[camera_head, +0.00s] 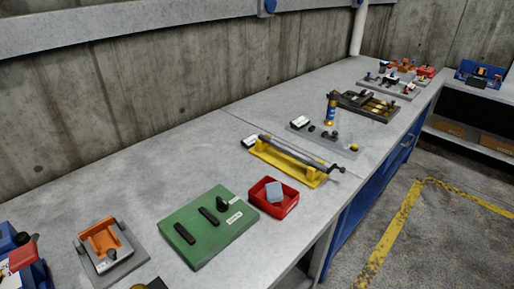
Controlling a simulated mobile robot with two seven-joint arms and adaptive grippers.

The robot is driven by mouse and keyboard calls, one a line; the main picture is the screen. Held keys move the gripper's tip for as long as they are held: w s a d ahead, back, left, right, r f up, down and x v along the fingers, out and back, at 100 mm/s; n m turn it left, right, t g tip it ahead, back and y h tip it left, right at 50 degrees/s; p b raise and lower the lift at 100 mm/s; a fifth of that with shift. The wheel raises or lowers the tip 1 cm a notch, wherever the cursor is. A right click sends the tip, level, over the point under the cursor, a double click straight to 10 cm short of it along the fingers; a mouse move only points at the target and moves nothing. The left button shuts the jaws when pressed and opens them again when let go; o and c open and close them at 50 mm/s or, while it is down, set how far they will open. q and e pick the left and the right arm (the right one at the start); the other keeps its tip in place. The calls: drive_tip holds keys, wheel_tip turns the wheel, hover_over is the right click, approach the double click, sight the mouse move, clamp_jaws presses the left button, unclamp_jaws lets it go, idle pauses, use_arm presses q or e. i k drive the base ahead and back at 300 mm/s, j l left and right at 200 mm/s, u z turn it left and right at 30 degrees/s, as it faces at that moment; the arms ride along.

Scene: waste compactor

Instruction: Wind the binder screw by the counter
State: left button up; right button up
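What looks like the binder screw is a long grey rod (290,149) lying along a yellow frame (262,152) on the grey workbench. A small dark crank or knob (337,169) sits at the rod's right end. A small dark block with a white face (250,141), possibly the counter, stands at the frame's left end; its reading is too small to tell. Neither of my grippers is in view.
A red tray (288,205) holding a pale blue block (274,191) and a green board (190,249) with black parts lie in front. Behind are a grey plate (345,151), a blue-and-yellow cylinder (330,109) and a dark tray (386,116). The back-left bench is clear.

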sight(304, 158)
drive_tip(key=u, duration=1.05)
drive_tip(key=l+u, duration=0.5)
drive_tip(key=k+l+u, duration=0.15)
drive_tip(key=u, duration=0.35)
drive_tip(key=k+l+u, duration=0.2)
drive_tip(key=l+u, duration=0.15)
drive_tip(key=u, duration=0.15)
drive_tip(key=k+l+u, duration=0.2)
drive_tip(key=u, duration=0.3)
